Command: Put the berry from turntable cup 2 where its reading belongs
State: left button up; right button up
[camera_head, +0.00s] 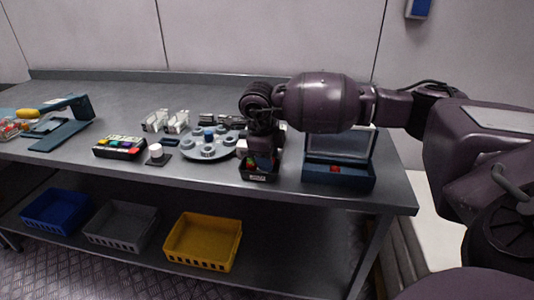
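The grey turntable (205,152) stands on the bench left of my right arm, with several round cups around its top and a blue piece (208,134) near its back. Cup numbers and any berry in them are too small to tell. My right gripper (263,158) points down over a small dark bin (259,178) with coloured things inside. The arm hides part of the bin and the bench behind it. The fingertips are too small and dark to show whether they are open or hold anything. My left gripper is not in view.
Right of the bin is a blue box (340,180) with a raised lid. Left are a white cup (155,150) on a dark pad, a dark rack (119,148) with coloured tops, white racks (165,121) and a blue stand (62,135). Blue, grey and yellow crates (202,262) sit below.

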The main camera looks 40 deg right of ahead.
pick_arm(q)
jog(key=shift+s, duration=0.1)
pick_arm(e)
jog(key=o, duration=0.6)
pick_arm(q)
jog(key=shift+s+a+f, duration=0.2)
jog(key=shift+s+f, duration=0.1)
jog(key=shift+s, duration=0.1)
pick_arm(e)
jog(key=shift+o, duration=0.3)
jog(key=shift+r+p, duration=0.7)
jog(key=shift+r, duration=1.15)
jog(key=shift+r+p, duration=0.4)
jog(key=shift+r, duration=0.8)
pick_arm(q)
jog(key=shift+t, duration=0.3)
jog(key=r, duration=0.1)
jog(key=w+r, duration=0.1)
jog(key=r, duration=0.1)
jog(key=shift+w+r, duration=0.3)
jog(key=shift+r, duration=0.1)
